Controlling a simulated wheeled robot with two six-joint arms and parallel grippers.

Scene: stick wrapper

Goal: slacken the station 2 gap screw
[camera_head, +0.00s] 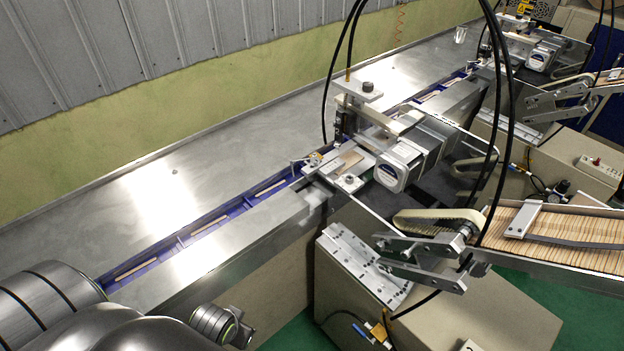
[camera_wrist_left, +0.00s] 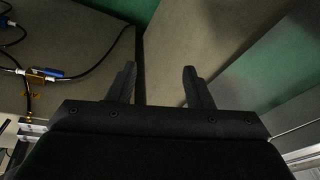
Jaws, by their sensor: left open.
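Two stick-feeding stations stand along the steel conveyor; I cannot tell which is station 2. The near station (camera_head: 408,150) has a dark knob (camera_head: 367,86) on its upper bracket and a small round screw head (camera_head: 350,179) on its lower plate. I cannot tell which of these is a gap screw. The far station (camera_head: 541,52) is small at the upper right, its screws too small to make out. My left gripper (camera_wrist_left: 159,70) is open and empty in the left wrist view, in front of beige cabinet surfaces. In the head view only my left arm shows, at the lower left. My right gripper is not in view.
The conveyor's blue channel (camera_head: 225,224) carries several sticks. A hopper of sticks (camera_head: 565,236) slopes in from the right. Black hoses (camera_head: 508,120) hang before the near station. A beige cabinet (camera_head: 480,312) stands below, with a blue fitting (camera_wrist_left: 52,74) in the wrist view.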

